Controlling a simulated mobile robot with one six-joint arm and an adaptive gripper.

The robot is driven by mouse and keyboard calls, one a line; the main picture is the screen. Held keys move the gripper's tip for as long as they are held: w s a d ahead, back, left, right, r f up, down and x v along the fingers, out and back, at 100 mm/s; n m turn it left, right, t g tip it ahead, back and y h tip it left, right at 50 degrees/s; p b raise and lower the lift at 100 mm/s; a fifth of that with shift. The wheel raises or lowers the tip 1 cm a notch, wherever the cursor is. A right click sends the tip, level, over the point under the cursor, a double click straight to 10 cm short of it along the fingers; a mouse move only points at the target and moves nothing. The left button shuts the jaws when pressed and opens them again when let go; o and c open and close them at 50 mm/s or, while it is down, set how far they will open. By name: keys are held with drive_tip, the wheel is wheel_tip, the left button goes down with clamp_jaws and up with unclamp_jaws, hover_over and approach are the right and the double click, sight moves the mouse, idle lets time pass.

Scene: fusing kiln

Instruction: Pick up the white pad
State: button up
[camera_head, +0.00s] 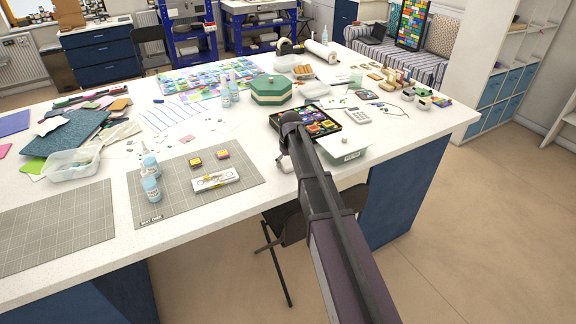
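A small white pad-like slab (215,181) lies on the grey cutting mat (160,207), near the table's front edge. Thin yellowish and dark marks or a small tool show on its top; I cannot tell which. It is the likeliest white pad, though other white flat things are in view. My gripper (284,163) hangs at the far end of my arm, to the right of the slab and apart from it. Its fingers are small and partly hidden by the arm, so their opening does not show.
Two pale bottles (151,187) stand left of the slab. A green-lidded box (271,90) stands farther back. A black tray (306,122) and white scale (346,153) are near my arm. A dark chair (284,222) stands at the table front.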

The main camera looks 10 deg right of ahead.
sight(287, 162)
drive_tip(key=c, duration=0.4)
drive_tip(key=shift+r, duration=0.15)
wheel_tip(287, 162, up, 4)
drive_tip(key=p, duration=0.4)
drive_tip(key=shift+f, duration=0.2)
drive_tip(key=s+a, duration=0.2)
drive_tip(key=s, duration=0.5)
drive_tip(key=s+a+r+p, duration=0.1)
drive_tip(key=s+a, duration=0.1)
drive_tip(key=s, duration=0.6)
drive_tip(key=shift+s+a, duration=0.15)
drive_tip(key=shift+a, duration=0.25)
drive_tip(key=o, duration=0.3)
drive_tip(key=c, duration=0.4)
